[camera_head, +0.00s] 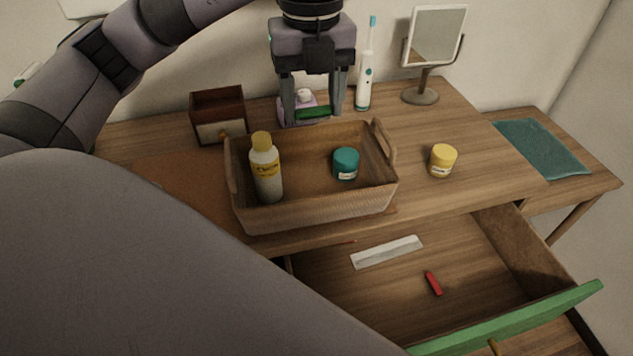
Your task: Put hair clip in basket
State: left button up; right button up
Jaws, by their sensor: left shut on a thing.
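My left gripper (313,109) points down just behind the back rim of the woven basket (315,212). It is shut on a small green elongated thing that looks like the hair clip (314,113), held crosswise between the fingertips. The basket stands on the wooden table and holds a bottle with a yellow cap (265,170) on its left and a teal jar (346,163) on its right. The basket floor between and in front of them is bare. My right gripper is out of view.
A yellow jar (442,161) stands right of the basket. Behind are a small dark-red box (217,116), an electric toothbrush (364,75), a mirror (434,45) and a pale dispenser-like thing behind the gripper. An open drawer in front holds a white strip (387,252) and a red piece (433,283).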

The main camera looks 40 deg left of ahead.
aim_at(312, 119)
pick_arm(q)
notch_tip(312, 119, down, 13)
jog(key=shift+s+f+b, duration=0.1)
jog(key=shift+f+b, duration=0.05)
jog(key=shift+b, duration=0.7)
jog(key=shift+f, duration=2.4)
jog(key=o, duration=1)
jog(key=shift+f, duration=0.1)
jog(key=shift+r, duration=0.45)
notch_tip(312, 119, up, 12)
jog(key=shift+f, duration=0.25)
